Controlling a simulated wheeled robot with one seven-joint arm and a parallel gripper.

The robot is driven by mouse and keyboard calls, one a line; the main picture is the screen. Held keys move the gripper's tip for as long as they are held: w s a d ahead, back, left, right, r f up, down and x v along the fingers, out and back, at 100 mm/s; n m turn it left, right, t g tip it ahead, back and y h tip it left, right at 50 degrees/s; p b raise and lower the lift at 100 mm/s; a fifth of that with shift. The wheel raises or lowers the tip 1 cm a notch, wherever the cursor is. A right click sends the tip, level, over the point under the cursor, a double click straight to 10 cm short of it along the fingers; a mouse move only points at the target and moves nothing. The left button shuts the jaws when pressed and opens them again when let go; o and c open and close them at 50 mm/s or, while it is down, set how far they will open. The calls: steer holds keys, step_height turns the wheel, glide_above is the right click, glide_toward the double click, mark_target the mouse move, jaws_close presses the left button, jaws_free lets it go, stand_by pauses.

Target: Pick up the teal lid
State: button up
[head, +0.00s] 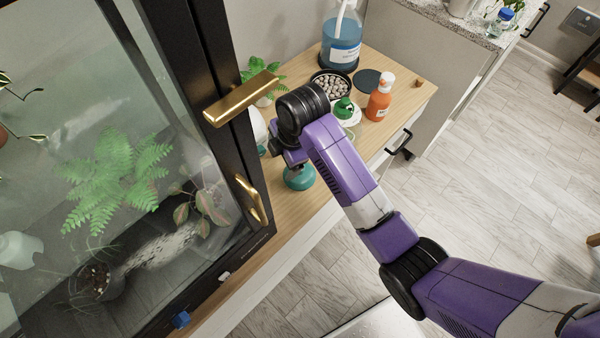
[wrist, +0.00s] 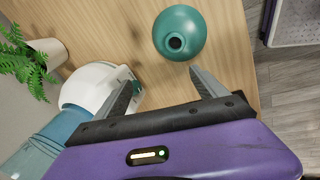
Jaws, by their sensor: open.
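A white, rounded thing (wrist: 95,85) is close by the left finger. A potted fern (wrist: 22,60) stands behind it. A glass cabinet (head: 190,60) borders the left.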

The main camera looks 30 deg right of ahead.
mark_target(304, 181)
steer(key=d+n+g, duration=0.1)
steer(key=s+d+r+n+g, duration=0.1)
steer(key=d+r+n+h, duration=0.1)
steer(key=shift+s+d+g, duration=0.1)
steer(key=shift+s+g, duration=0.3)
steer(key=shift+s+d, duration=0.1)
steer(key=shift+d+f+p, duration=0.15)
steer(key=shift+f+p, duration=0.15)
steer(key=shift+f, duration=1.6)
steer(key=shift+d+f+p, duration=0.15)
steer(key=shift+f+p, duration=0.15)
steer(key=shift+f, duration=1.6)
steer(key=c, duration=1.5)
